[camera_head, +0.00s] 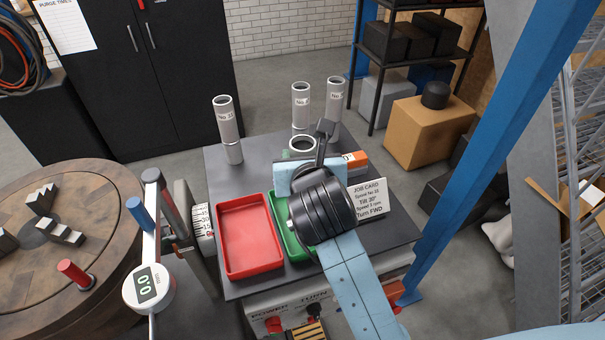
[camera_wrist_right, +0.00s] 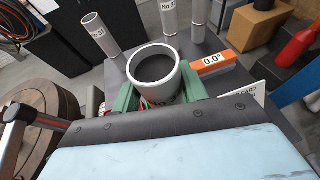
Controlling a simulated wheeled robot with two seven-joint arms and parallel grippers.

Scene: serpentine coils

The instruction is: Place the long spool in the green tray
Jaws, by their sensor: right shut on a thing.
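In the right wrist view the spool's open rim (camera_wrist_right: 155,54) faces up between the green fingers of the gripper (camera_wrist_right: 158,97). The spool's lower part and length are hidden, so I cannot tell whether it is the long one. Three slim grey labelled tubes stand upright at the back of the table: a left one (camera_head: 226,122), a middle one (camera_head: 300,108) and a right one (camera_head: 335,103).
An empty red tray (camera_head: 249,274) lies left of the green tray. A job card (camera_head: 370,198) and an orange display (camera_head: 355,160) stand at the right. A round wooden table (camera_head: 100,185) and a digital gauge (camera_head: 148,288) are at the left. A blue beam (camera_head: 488,150) rises at the right.

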